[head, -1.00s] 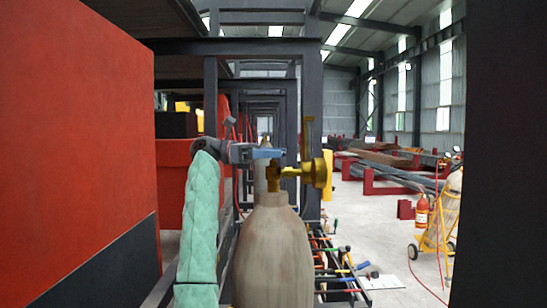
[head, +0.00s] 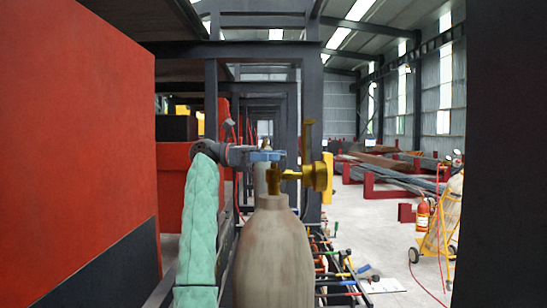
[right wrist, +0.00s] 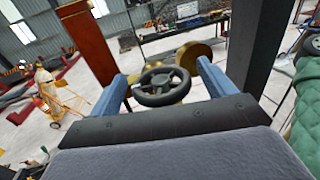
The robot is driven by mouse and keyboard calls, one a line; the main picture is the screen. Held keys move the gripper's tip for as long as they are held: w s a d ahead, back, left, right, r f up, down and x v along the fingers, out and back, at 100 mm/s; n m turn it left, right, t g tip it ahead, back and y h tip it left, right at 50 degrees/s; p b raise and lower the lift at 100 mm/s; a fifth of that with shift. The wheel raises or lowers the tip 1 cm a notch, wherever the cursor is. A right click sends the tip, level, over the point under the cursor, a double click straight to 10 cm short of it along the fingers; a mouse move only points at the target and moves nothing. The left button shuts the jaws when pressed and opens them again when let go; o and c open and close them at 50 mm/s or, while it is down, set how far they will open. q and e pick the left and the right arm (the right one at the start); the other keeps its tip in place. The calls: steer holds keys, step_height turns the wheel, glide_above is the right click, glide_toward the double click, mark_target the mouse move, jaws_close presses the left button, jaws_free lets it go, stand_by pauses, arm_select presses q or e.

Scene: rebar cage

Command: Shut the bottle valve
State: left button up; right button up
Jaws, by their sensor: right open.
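The gas bottle (head: 272,255) stands upright in the lower middle of the head view, worn beige-grey. A brass valve body (head: 312,177) sits on its top and reaches right. My right gripper (head: 267,156), with blue fingers, comes in from the left beside the valve. In the right wrist view, the black valve handwheel (right wrist: 163,86) lies between the two blue fingers, which are apart, with gaps on both sides. Brass valve parts (right wrist: 201,52) show behind the wheel. In the head view the wheel is hidden or too small to tell. My left gripper is not in view.
A large red panel (head: 75,130) fills the left, and a dark post (head: 508,150) the right. A tool rack (head: 338,270) stands low behind the bottle.

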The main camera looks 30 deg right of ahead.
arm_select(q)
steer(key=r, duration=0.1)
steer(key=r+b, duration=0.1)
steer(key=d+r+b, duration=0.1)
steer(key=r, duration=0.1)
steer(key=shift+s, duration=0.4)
arm_select(e)
steer(key=v, duration=0.7)
steer(key=shift+a, duration=0.2)
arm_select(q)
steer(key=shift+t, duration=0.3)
arm_select(e)
steer(key=shift+w, duration=0.15)
